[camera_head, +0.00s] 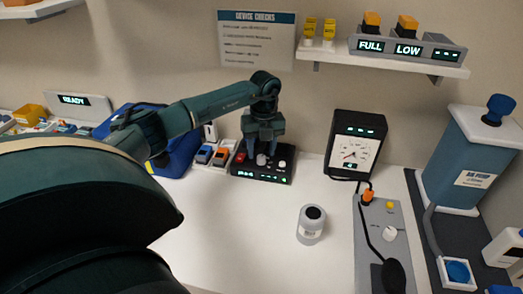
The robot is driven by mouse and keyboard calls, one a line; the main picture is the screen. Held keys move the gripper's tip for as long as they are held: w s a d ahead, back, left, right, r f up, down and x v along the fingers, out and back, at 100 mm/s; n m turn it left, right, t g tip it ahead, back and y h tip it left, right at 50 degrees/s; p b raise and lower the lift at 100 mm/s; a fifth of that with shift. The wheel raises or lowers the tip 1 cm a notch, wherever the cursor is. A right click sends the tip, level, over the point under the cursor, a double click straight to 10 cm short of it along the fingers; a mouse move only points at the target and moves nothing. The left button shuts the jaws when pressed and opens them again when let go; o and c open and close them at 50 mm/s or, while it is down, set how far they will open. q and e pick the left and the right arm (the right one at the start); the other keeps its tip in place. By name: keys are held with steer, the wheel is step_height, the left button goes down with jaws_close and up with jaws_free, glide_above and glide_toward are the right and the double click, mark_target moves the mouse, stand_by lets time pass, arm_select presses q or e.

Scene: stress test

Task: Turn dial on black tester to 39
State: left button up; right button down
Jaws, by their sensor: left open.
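A low black box (272,177) with small green readouts along its front stands on the white table at the back, left of centre; it looks like the tester. Light knobs show on its top, and a red button (240,157) is at its left. My left gripper (263,152) points down over the box, open, with its fingers at a pale knob (261,160). I cannot tell whether they touch it. The readout digits are too small to read. The fingers partly hide the top of the box. My right gripper is not in view.
A black gauge unit (374,137) stands to the right, cabled to a grey panel (372,240). A grey-white jar (311,225) stands in front. A blue bag (180,155) and small coloured items are left. A blue pump (464,165) is far right. Mid-table is clear.

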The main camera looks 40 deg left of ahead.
arm_select(q)
steer(key=shift+f, duration=0.85)
steer(key=shift+c, duration=0.3)
steer(key=c, duration=0.9)
